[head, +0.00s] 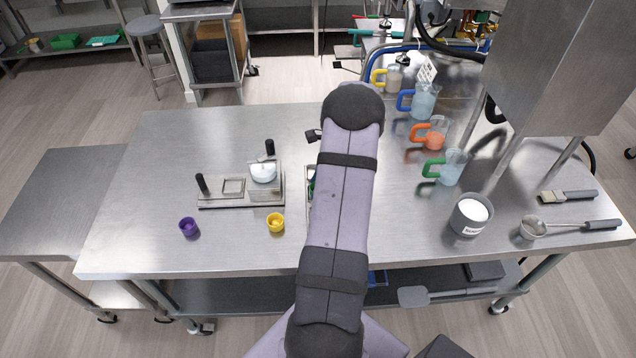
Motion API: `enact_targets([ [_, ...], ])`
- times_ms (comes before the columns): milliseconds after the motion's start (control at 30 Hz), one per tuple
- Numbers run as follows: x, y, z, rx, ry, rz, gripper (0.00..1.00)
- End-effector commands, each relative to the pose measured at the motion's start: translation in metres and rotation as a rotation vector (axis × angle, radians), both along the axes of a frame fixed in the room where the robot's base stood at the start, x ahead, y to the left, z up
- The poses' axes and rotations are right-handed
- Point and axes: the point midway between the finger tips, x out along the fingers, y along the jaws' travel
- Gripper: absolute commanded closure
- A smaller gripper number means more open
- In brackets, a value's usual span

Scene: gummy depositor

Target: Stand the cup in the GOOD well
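Two small cups stand on the steel table: a purple one (188,227) at the left and a yellow one (276,222) to its right, both in front of a metal fixture (240,201). The fixture has a square frame and a white round dish (263,172) on it. A narrow tray (309,184) shows partly beside my arm, which hides most of it. No GOOD label is readable, so I cannot tell which place is the GOOD well.
Two black-topped posts (202,184) rise at the fixture. Several handled jugs, including an orange one (431,137), stand at the right. A grey tub of white powder (470,215), a ladle (533,229) and a brush (568,196) lie nearer. The table's left part is clear.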

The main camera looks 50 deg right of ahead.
Motion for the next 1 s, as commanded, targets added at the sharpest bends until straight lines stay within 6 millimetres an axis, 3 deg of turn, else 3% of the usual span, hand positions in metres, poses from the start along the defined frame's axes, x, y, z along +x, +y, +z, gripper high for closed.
enact_targets([
  [1000,0.0,0.0,-0.0016,0.0,0.0,0.0,1.0],
])
